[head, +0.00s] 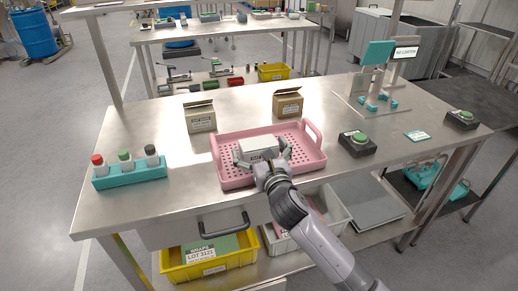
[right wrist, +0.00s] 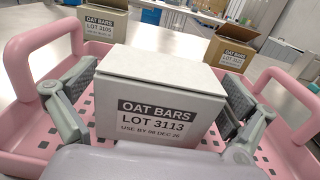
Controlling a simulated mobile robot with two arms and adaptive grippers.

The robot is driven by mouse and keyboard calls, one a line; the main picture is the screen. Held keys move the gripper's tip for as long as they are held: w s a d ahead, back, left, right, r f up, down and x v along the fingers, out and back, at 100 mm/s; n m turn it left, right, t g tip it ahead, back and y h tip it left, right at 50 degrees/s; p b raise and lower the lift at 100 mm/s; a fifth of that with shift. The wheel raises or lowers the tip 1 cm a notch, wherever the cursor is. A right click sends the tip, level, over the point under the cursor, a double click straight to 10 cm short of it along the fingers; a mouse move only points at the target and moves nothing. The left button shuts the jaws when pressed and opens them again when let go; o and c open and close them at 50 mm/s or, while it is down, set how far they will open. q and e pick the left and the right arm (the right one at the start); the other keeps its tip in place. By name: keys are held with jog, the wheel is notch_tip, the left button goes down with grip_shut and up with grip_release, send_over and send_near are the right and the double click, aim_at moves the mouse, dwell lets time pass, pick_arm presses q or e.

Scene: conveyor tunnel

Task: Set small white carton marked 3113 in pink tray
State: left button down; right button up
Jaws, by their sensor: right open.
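The small white carton (head: 258,143) reads "OAT BARS LOT 3113" in the right wrist view, where the carton (right wrist: 160,95) fills the middle. It sits upright inside the pink tray (head: 232,182) on the steel table; the tray's pink handle also shows in the right wrist view (right wrist: 18,60). My right gripper (head: 263,156) is open, with one finger on each side of the carton. The right wrist view shows a gap beside the right finger; the contact on the left is hard to tell. The carton's underside is hidden. My left gripper is not in view.
A teal rack with bottles (head: 129,176) is at the left. The table between rack and tray is clear.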

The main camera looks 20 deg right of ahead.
jog(key=shift+r, duration=0.2)
jog(key=s, duration=1.2)
jog(key=shift+d, duration=0.2)
